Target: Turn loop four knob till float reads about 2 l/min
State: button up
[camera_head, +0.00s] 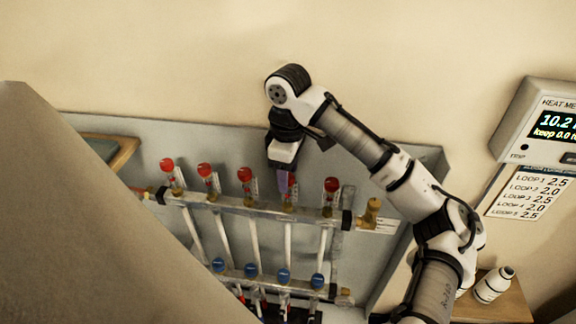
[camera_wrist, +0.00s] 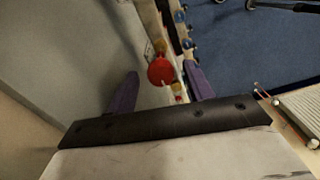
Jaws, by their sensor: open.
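My gripper (camera_head: 287,187) points down over the second knob from the right, the loop four place counting from the left. That knob is hidden by my gripper in the head view. In the wrist view a red knob (camera_wrist: 161,70) shows between my two purple fingers, which are apart with gaps on both sides. Part of the loop four gauge (camera_head: 289,208) shows below my gripper, but its float reading is too small to read.
Neighbouring red knobs stand close by, left (camera_head: 245,174) and right (camera_head: 331,184). Blue knobs (camera_head: 284,275) line the lower bar. A grey cabinet (camera_head: 385,150) surrounds the manifold. At right hang a heat meter (camera_head: 545,120) reading about 10.2 and a chart (camera_head: 527,192) listing loop 4 at 2.0.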

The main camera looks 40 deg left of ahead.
jog(key=shift+r, duration=0.1)
notch_tip(320, 180, up, 14)
jog(key=b, duration=0.1)
jog(key=shift+b, duration=0.35)
jog(key=shift+f, duration=0.2)
dwell(0.3)
